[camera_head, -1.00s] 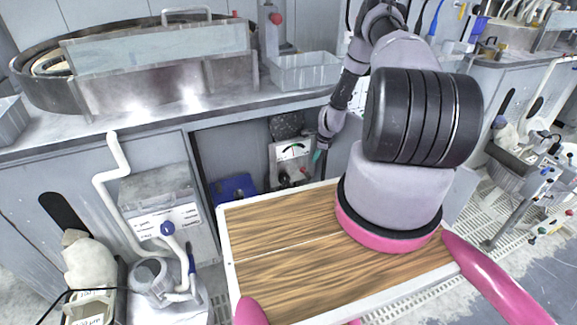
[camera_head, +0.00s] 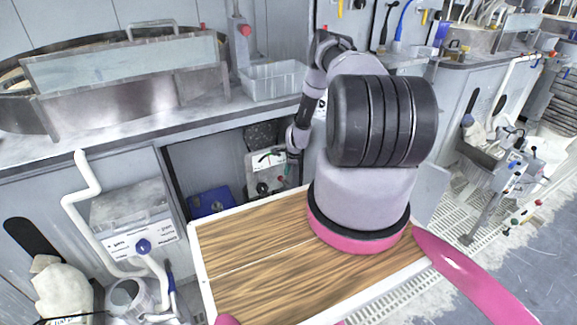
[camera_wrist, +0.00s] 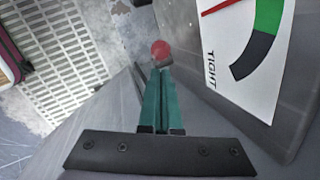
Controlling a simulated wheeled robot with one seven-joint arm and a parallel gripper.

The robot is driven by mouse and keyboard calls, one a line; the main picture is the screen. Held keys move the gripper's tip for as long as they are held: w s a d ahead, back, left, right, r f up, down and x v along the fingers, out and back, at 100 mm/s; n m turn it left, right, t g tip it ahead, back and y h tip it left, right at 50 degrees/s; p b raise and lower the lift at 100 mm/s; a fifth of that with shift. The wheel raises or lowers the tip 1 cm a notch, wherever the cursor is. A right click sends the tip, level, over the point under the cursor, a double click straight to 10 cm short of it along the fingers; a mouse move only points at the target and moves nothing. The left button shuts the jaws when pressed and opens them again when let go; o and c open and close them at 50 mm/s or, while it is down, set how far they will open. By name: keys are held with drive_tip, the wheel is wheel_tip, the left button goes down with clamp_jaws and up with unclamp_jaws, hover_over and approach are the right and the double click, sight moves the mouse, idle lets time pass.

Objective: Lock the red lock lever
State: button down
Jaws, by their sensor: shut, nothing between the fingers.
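A red ball knob (camera_wrist: 161,49), apparently the end of the red lock lever, shows just beyond my fingertips in the wrist view. My gripper (camera_wrist: 160,72) has green fingers pressed together and empty. The tips overlap the knob's lower edge in the picture; I cannot tell whether they touch it. The lever's shaft is mostly hidden behind the fingers. Right of it is a white dial (camera_wrist: 222,75) with a red needle, green and black bands and the word TIGHT. In the head view the dial unit (camera_head: 262,170) stands in the bench recess, with my wrist at its right.
A blue box (camera_head: 210,203) sits left of the dial unit in the head view. The bench top (camera_head: 130,128) overhangs the recess. Grated floor (camera_wrist: 60,60) is open at the left of the wrist view.

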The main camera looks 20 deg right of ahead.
sight(283, 181)
drive_tip(key=shift+x, duration=1.35)
